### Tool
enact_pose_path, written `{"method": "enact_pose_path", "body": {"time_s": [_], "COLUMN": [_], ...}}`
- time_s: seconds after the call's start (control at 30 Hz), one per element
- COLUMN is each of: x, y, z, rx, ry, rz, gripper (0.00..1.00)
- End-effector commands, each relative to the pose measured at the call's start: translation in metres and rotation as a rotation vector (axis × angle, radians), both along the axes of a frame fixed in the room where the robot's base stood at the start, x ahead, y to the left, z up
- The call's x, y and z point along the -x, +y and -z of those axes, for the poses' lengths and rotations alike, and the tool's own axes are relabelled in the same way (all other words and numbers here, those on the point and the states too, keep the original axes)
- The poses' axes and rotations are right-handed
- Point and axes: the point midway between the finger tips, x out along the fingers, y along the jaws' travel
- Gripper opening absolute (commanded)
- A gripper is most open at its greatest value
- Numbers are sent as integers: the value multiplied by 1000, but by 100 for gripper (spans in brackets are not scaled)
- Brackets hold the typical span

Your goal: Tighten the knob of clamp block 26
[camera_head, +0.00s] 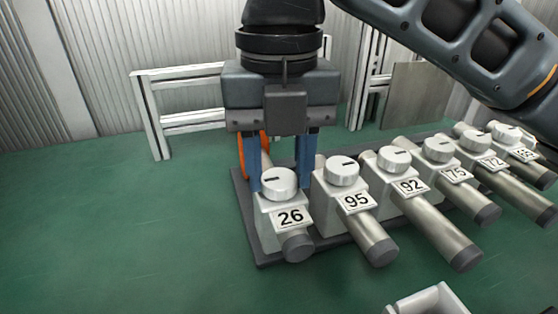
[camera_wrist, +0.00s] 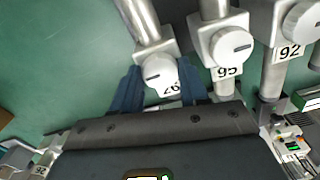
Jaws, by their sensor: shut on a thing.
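Clamp block 26 (camera_head: 274,236) is a light grey block with a number plate at the left end of a row on a dark base. Its round white knob (camera_head: 279,183) on top has a dark slot mark, seen lying roughly left to right. A short rod with a dark end cap (camera_head: 298,247) sticks out at its front. My gripper (camera_head: 281,180) points down over block 26, with its blue fingers on either side of the knob, shut on it. In the wrist view the knob (camera_wrist: 160,71) sits between the two blue fingers, and the 26 plate is partly hidden.
Block 95 (camera_head: 343,201) stands close to the right of block 26, near my right finger. Blocks 92 (camera_head: 393,186), 75 (camera_head: 437,171) and others continue the row rightward. A white tray (camera_head: 427,302) is at the bottom edge. The green surface left of the row is clear.

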Motion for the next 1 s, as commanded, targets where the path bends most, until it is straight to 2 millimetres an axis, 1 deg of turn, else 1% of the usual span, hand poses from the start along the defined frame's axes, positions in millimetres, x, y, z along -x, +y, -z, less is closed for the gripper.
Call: {"method": "enact_pose_path", "body": {"time_s": [0.03, 0.23, 0.47, 0.63, 0.77, 1.0], "x": [0, 0, 0, 0, 1, 1], "y": [0, 0, 0, 0, 0, -1], "z": [0, 0, -2, -4, -6, -8], "rx": [0, 1, 1, 0, 0, 1], "ry": [0, 0, 0, 2, 4, 5], "rz": [0, 0, 18, 78, 161, 375], "gripper": [33, 14, 13, 13, 13, 13]}}
